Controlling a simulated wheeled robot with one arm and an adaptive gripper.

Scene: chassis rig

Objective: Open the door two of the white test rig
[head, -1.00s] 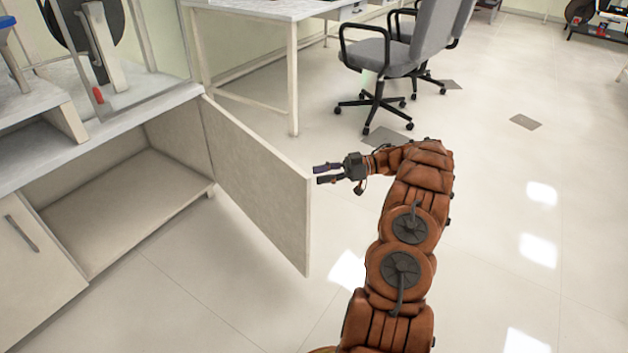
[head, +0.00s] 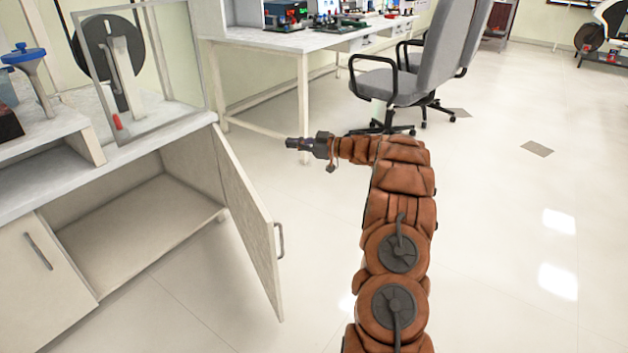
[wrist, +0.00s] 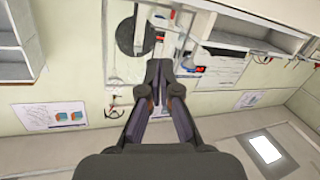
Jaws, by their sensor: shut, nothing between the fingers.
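The white test rig (head: 110,190) stands at the left, with a glass-sided upper part over a cabinet. Its right cabinet door (head: 247,230) stands open, swung out toward the front, and the empty shelf space shows behind it. The door's bar handle (head: 280,240) shows on its right, outer side. My gripper (head: 289,144) is shut and empty, in the air to the right of and beyond the door, pointing left and apart from it. In the wrist view my gripper (wrist: 160,65) has its fingertips together, with nothing between them.
The left cabinet door (head: 45,270) is closed, with its own handle (head: 38,250). A white workbench (head: 290,38) and grey chairs (head: 405,85) stand behind my gripper. The floor (head: 500,230) to the right is clear.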

